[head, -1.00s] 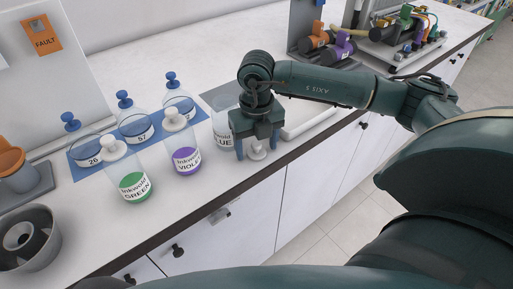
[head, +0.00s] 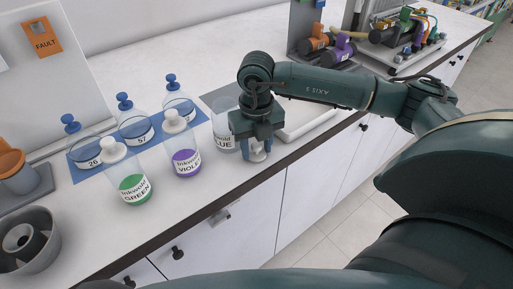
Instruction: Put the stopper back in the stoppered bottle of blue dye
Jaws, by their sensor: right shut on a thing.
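The bottle labelled BLUE (head: 223,138) stands on the bench just left of my right gripper, which hides part of its label. No stopper shows in its top. My right gripper (head: 257,149) points down at the bench and is shut on a pale stopper (head: 258,155). Only the lower part of the stopper shows between the fingers, at bench level. My left gripper is not in view.
Green (head: 134,185) and violet (head: 186,160) dye bottles with white stoppers stand to the left. Several blue-stoppered bottles stand on a blue mat (head: 80,171) behind. A white tray (head: 305,124) lies right of the gripper. The bench's front edge is close.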

